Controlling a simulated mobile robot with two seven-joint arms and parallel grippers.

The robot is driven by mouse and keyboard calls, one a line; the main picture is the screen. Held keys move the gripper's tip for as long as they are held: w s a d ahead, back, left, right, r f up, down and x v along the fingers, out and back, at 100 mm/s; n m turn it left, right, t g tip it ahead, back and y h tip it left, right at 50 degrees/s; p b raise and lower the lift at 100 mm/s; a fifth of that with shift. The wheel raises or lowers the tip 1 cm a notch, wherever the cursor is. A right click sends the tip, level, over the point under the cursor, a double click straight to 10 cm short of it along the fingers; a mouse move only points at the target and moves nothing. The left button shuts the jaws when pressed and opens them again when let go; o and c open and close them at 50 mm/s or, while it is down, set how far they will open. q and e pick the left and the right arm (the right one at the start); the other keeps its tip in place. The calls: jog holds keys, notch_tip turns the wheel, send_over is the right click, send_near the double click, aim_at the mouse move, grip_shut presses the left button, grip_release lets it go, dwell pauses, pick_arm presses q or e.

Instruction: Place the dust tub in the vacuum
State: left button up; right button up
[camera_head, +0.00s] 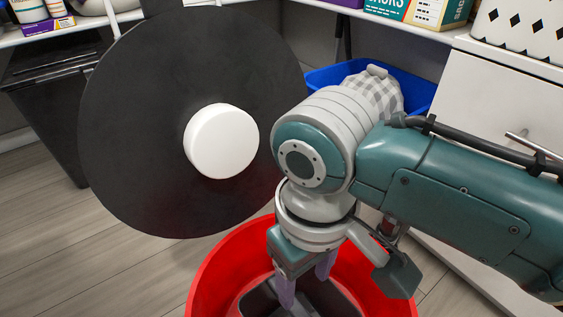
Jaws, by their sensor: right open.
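The vacuum (206,277) appears as an open red round body at the bottom, cut off by the frame's lower edge. Its likely lid, a large black disc (130,130) with a white round part (222,141), stands tilted up behind it. A dark grey tub (335,302), probably the dust tub, shows inside the red body. Its lower part is out of frame. My right gripper (306,281) points down into the red body, its purple fingers apart at the dark tub. I cannot tell whether they touch it. My left gripper is not in view.
A blue bin (420,92) with a checked bag (372,90) stands behind my right arm. A white cabinet (490,110) is at the right. A black bin (45,110) stands at the left, below a shelf with goods. Wooden floor (60,250) is clear at lower left.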

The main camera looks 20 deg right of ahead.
jog(key=s+a+r+t+y, duration=0.1)
jog(key=s+r+y, duration=0.1)
jog(key=s, duration=0.3)
jog(key=s+d+r+m+t+h, duration=0.1)
jog(key=s+d+r, duration=0.4)
jog(key=d, duration=0.5)
jog(key=shift+s+d+r+m+t+h, duration=0.2)
jog(key=shift+s+m+t+h, duration=0.3)
jog(key=shift+s+t, duration=0.45)
jog(key=shift+s, duration=0.1)
